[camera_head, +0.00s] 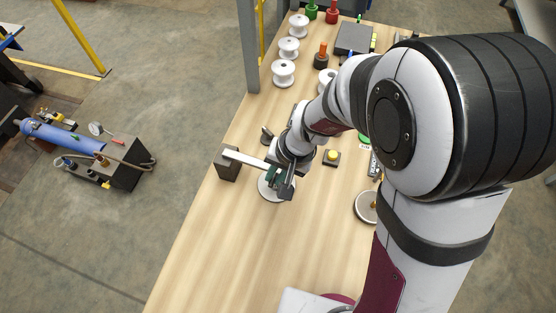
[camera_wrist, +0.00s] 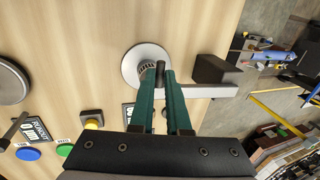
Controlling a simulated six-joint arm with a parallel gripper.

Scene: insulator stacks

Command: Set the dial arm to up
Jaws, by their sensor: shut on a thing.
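My gripper (camera_wrist: 161,78) has green fingers, shut on a slim dark upright grip (camera_wrist: 160,70) over a pale round base (camera_wrist: 140,56). I take this for the dial arm, but its exact pointing direction is hard to read behind the fingers. In the head view the pale base (camera_head: 268,193) shows below my gripper (camera_head: 277,178). A pale flat bar (camera_wrist: 225,91) runs sideways from behind the fingers; it also shows in the head view (camera_head: 243,158). Whether it joins the grip is hidden.
A dark block (camera_head: 228,165) stands by the bar's outer end, near the table's left edge. A yellow button (camera_head: 332,156) and a round metal disc (camera_head: 366,207) lie to the right. Several white spools (camera_head: 289,48) stand farther back. The front wood surface is mostly clear.

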